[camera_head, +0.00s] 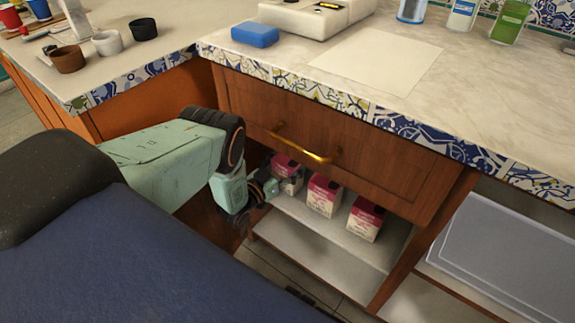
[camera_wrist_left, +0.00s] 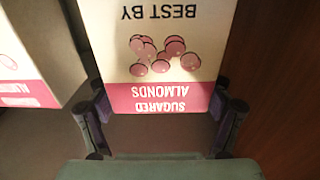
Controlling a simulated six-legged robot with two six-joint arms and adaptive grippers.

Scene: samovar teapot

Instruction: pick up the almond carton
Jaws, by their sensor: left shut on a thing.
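The almond carton (camera_wrist_left: 160,75) fills the upper middle of the left wrist view. It is cream with a pink band reading "SUGARED ALMONDS", and its print appears upside down there. My left gripper (camera_wrist_left: 160,115) is shut on this carton, with a dark finger on each side. In the head view, my left gripper (camera_head: 262,190) reaches into the open shelf under the drawer, at the leftmost carton (camera_head: 287,174), partly covering it. I cannot tell whether the carton touches the shelf. My right gripper is not in view.
Two similar cartons, a middle one (camera_head: 324,195) and a right one (camera_head: 365,219), stand on the shelf (camera_head: 335,237). A drawer with a brass handle (camera_head: 308,146) hangs just above. A neighbouring carton (camera_wrist_left: 35,60) stands close by in the wrist view.

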